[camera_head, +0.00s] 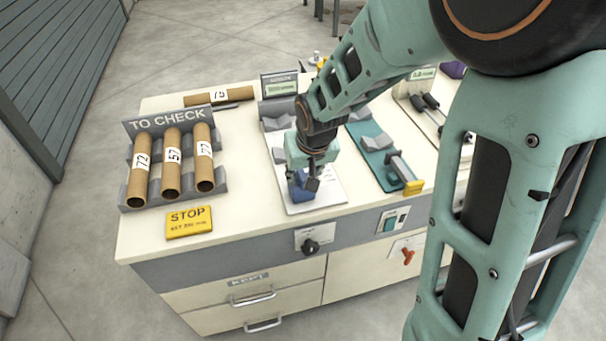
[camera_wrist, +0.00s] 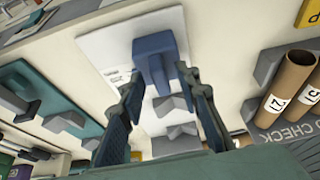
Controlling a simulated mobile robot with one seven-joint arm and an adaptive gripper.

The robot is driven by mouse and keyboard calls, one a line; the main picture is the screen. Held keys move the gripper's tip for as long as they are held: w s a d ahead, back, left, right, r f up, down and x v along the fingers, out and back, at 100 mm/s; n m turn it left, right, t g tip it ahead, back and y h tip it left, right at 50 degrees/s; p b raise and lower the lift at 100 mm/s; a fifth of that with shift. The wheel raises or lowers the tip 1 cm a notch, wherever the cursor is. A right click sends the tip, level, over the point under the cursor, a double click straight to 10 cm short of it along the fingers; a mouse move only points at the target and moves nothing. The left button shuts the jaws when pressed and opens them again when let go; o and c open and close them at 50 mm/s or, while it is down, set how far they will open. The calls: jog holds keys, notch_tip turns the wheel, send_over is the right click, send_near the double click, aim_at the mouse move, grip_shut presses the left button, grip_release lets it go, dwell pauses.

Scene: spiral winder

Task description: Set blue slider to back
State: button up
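The blue slider (camera_head: 297,190) sits at the front end of a white plate (camera_head: 328,200), near the table's front edge. In the wrist view the blue slider (camera_wrist: 154,55) lies just beyond and between my fingertips. My gripper (camera_head: 306,182) points down over the slider and partly hides it in the head view. In the wrist view my gripper (camera_wrist: 160,76) has its two fingers apart, one on each side of the slider. I see no clear grip on it, and whether a fingertip touches it is hard to tell.
Grey V-shaped cradles (camera_wrist: 172,106) stand behind the slider on the plate. A teal fixture (camera_head: 380,155) is to the right. A TO CHECK rack (camera_head: 130,160) with cardboard tubes (camera_head: 172,165) and a yellow STOP sign (camera_head: 189,221) are to the left.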

jog(key=v, duration=0.7)
jog(key=shift+d, duration=0.1)
